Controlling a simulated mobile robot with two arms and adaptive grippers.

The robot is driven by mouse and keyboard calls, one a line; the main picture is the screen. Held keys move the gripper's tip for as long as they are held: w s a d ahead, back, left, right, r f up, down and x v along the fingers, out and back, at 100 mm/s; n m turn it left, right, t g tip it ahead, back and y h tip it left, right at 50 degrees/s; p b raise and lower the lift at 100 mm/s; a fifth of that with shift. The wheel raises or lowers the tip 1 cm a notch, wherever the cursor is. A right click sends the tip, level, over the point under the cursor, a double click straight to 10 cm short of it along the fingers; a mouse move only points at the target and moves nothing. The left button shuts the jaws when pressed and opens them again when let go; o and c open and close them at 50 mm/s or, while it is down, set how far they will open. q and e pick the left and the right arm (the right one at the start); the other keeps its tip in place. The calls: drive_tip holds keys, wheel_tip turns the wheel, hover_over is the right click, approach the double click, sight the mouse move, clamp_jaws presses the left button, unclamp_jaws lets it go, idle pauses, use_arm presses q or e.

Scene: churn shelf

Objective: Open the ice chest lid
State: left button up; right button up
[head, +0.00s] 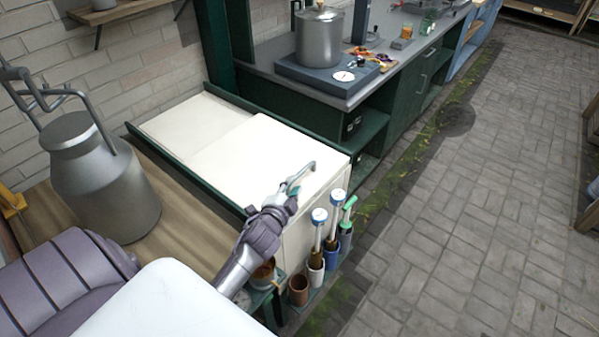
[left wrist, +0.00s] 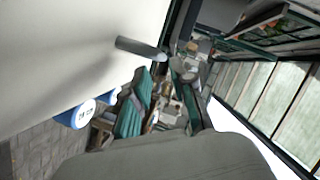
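The ice chest is a white box in a dark green frame, and its flat white lid (head: 262,152) lies level on top in the head view. A grey bar handle (head: 306,172) stands near the lid's front right edge. My left gripper (head: 287,190) is at this handle, above the lid's front edge. In the left wrist view its two teal-padded fingers (left wrist: 162,92) are apart, and the handle (left wrist: 138,47) shows at their tips against the white surface. I cannot tell whether they touch it. My right gripper is not in view.
Tools with blue and green tops (head: 332,228) stand in cups along the chest's front. A metal milk can (head: 103,190) stands on the wooden top at left. A counter with a steel pot (head: 320,38) is behind. The paved floor (head: 480,200) at right is clear.

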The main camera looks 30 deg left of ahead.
sight(299, 174)
use_arm(q)
drive_tip(key=x, duration=0.5)
drive_tip(key=shift+w+a+f, duration=0.25)
drive_tip(key=shift+w+a, duration=0.05)
drive_tip(key=shift+w, duration=0.45)
drive_tip(key=shift+w+f, duration=0.1)
drive_tip(key=shift+w, duration=0.1)
clamp_jaws()
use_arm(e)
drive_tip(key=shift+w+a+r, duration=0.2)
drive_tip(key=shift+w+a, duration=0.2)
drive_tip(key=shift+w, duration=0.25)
